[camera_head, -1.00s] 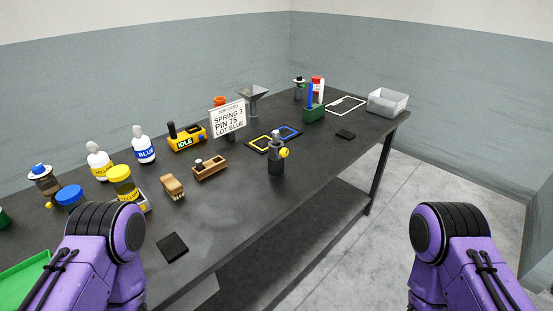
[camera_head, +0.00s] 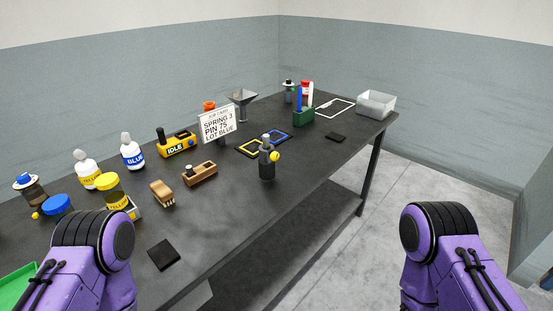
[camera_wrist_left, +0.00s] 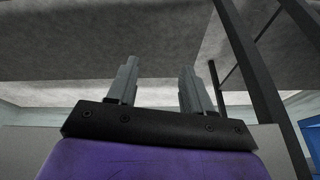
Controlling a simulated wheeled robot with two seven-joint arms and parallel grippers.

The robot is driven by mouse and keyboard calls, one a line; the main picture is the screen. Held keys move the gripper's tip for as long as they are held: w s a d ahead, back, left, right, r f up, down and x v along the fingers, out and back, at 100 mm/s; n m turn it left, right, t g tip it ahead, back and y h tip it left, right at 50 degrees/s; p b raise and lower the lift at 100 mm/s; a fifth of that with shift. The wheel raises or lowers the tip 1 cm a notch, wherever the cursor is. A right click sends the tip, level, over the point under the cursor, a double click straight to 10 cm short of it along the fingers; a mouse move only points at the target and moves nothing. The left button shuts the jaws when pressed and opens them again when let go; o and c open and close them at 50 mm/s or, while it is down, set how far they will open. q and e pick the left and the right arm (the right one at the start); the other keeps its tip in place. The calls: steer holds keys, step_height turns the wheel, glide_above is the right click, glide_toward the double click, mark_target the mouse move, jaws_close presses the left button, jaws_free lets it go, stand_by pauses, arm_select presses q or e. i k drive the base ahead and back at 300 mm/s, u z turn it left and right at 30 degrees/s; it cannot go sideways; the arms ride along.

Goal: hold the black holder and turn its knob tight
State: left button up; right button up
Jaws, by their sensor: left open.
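The black holder (camera_head: 267,163) stands upright near the front edge of the dark table, with a yellow knob (camera_head: 275,156) on its right side and a grey top. Neither gripper touches it. In the head view my two purple arms show at the bottom left and bottom right, both short of the holder, and their grippers are out of that view. In the left wrist view my left gripper (camera_wrist_left: 158,85) is open, its two grey fingers apart with nothing between them. My right gripper is not in view.
The table (camera_head: 225,215) also bears a job card (camera_head: 217,125), a yellow IDLE device (camera_head: 176,144), bottles, a wooden block (camera_head: 199,173), blue and yellow frames, a green block (camera_head: 303,117) and a clear bin (camera_head: 376,104). A black pad (camera_head: 163,254) lies near the front edge. Floor right of the table is clear.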

mark_target(275, 156)
steer(key=k, duration=0.5)
steer(key=z, duration=1.75)
steer(key=i, duration=1.5)
steer(key=u, duration=2.65)
